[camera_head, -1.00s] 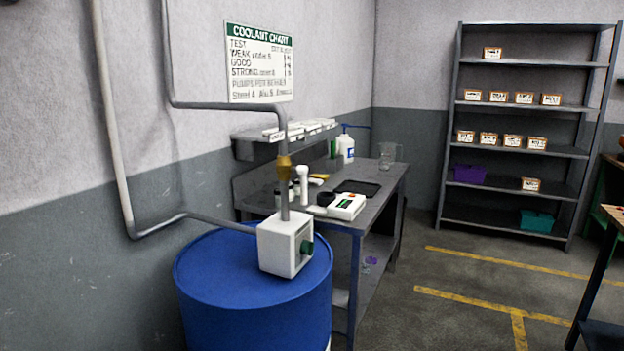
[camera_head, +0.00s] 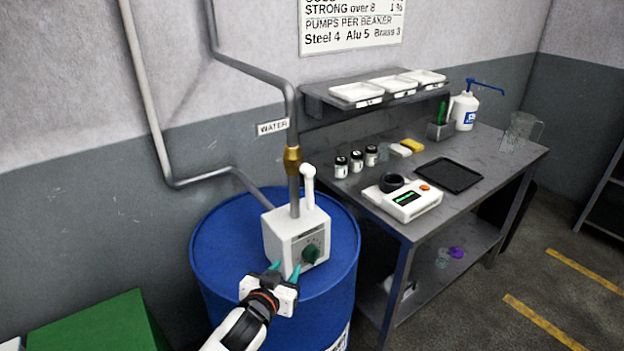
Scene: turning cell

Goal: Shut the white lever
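The white lever (camera_head: 309,188) stands upright beside the grey pipe, behind the top of the white box (camera_head: 281,237) on the blue drum (camera_head: 226,229). A green knob (camera_head: 311,254) is on the box's front face. My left gripper (camera_head: 285,268) is low in front of the box, below and left of the knob. Its two teal fingertips are apart with nothing seen between them. It is clear of the lever. My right gripper is out of view.
A grey workbench (camera_head: 480,204) stands right of the drum, holding a white meter (camera_head: 405,204), a black tray (camera_head: 449,175), small bottles and a clear beaker (camera_head: 517,134). A green box top (camera_head: 95,327) is at lower left. Pipes run along the wall.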

